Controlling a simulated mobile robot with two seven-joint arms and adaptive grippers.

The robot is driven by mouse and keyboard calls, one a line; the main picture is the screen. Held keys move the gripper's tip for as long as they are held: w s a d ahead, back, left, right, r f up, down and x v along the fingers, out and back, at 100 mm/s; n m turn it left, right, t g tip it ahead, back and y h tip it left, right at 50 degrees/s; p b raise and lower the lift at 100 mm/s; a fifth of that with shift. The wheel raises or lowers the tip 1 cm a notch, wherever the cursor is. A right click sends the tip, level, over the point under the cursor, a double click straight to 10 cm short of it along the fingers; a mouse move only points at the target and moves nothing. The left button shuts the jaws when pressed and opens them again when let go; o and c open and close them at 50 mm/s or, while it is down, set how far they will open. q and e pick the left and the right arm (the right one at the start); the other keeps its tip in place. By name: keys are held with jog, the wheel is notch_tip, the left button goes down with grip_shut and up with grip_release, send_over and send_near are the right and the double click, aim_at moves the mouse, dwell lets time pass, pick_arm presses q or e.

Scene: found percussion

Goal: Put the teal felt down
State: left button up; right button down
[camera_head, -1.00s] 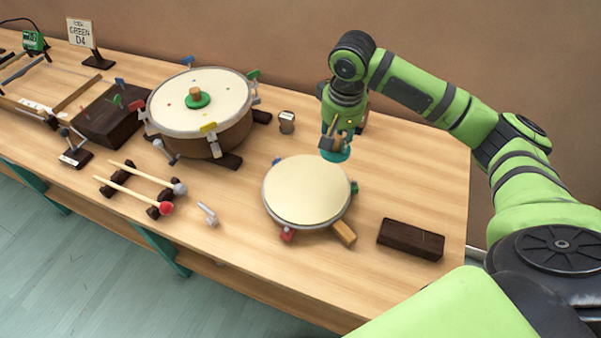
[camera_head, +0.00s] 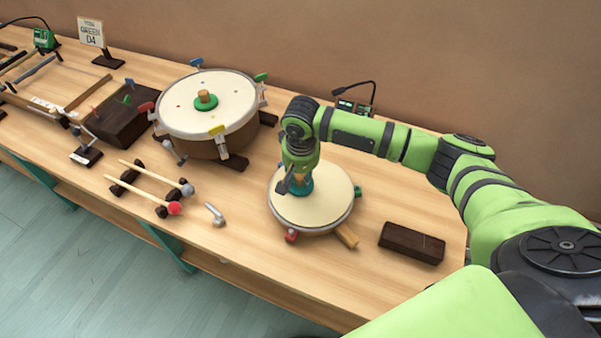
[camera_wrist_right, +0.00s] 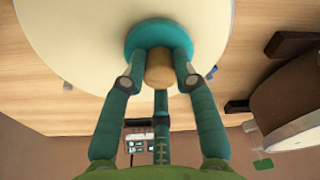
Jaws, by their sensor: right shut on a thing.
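The teal felt (camera_head: 302,189) is a round disc with a wooden knob (camera_wrist_right: 159,68) standing up from its middle. My right gripper (camera_head: 297,181) is shut on the knob. The felt is over the cream head of the small drum (camera_head: 325,208), left of its middle in the head view. In the right wrist view the felt (camera_wrist_right: 136,37) lies flat against or just above the drum head (camera_wrist_right: 75,40); I cannot tell whether they touch. My gripper and wrist hide part of the felt in the head view. My left gripper is not in view.
A larger drum (camera_head: 175,120) with a green felt (camera_head: 206,102) on it stands to the left. Mallets (camera_head: 150,183) on dark rests and a grey metal tool (camera_head: 214,214) lie in front. A dark block (camera_head: 412,243) is at right. A small device (camera_head: 355,105) stands behind my arm.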

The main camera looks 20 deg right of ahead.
aim_at(301, 188)
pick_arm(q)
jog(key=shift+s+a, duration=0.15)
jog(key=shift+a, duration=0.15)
pick_arm(e)
jog(key=c, duration=1)
grip_release()
jog(key=shift+f, duration=0.1)
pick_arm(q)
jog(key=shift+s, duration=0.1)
pick_arm(e)
jog(key=shift+o, duration=0.2)
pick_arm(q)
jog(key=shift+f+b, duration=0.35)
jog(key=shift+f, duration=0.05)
pick_arm(e)
notch_tip(301, 188, up, 12)
jog(key=s, duration=0.1)
jog(key=shift+s+a, duration=0.2)
jog(key=shift+a, duration=0.05)
